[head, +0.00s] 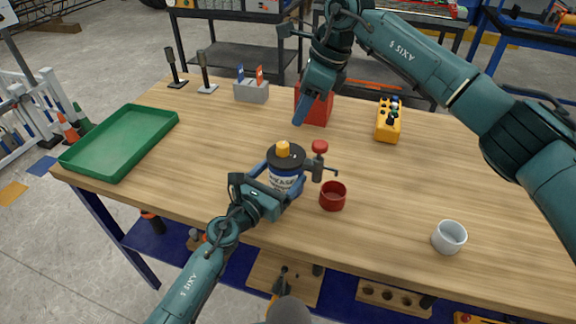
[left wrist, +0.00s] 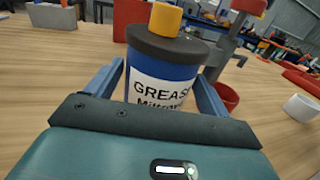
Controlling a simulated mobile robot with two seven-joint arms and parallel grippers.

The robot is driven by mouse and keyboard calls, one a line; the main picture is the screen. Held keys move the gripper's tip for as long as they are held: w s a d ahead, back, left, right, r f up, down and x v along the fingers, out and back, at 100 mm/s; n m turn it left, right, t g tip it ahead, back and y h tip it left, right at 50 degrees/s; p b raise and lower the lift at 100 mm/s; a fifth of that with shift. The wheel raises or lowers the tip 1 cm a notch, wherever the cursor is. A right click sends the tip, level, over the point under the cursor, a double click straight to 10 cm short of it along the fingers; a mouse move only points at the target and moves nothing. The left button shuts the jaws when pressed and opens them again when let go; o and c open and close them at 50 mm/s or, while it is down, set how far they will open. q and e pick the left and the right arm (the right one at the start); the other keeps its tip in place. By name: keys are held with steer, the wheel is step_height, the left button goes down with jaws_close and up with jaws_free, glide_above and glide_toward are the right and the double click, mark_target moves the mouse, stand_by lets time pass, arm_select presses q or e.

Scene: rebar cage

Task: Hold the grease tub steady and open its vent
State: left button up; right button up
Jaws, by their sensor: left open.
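The grease tub (head: 284,178) stands upright on the wooden table, blue with a white label and a dark lid. Its vent, an orange cap (head: 283,149), sits on top of the lid; it also shows in the left wrist view (left wrist: 165,19). My left gripper (head: 281,180) is open, with one blue finger on each side of the tub (left wrist: 164,75). I cannot tell whether the fingers touch it. My right gripper (head: 299,116) hangs above and behind the tub, pointing down, apart from the cap. Its fingers overlap in the head view, so its opening is unclear.
A red-topped stand (head: 319,160) and red cup (head: 333,196) are close right of the tub. A red box (head: 315,106) is behind my right gripper. A yellow block (head: 388,122), white cup (head: 449,237) and green tray (head: 119,143) stand farther off. Table front right is mostly clear.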

mark_target(283, 144)
arm_select(q)
steer(key=shift+x, duration=2)
steer(key=c, duration=1.1)
arm_select(e)
steer(key=shift+o, duration=1.3)
steer(key=shift+w+a, duration=0.2)
steer(key=shift+a, duration=0.1)
arm_select(q)
steer(key=shift+f, duration=0.1)
arm_select(e)
steer(key=a+r+g+h, duration=0.1)
steer(key=a+r+h, duration=0.2)
steer(key=h, duration=0.1)
steer(key=f, duration=1.2)
steer(key=shift+w+a, duration=0.2)
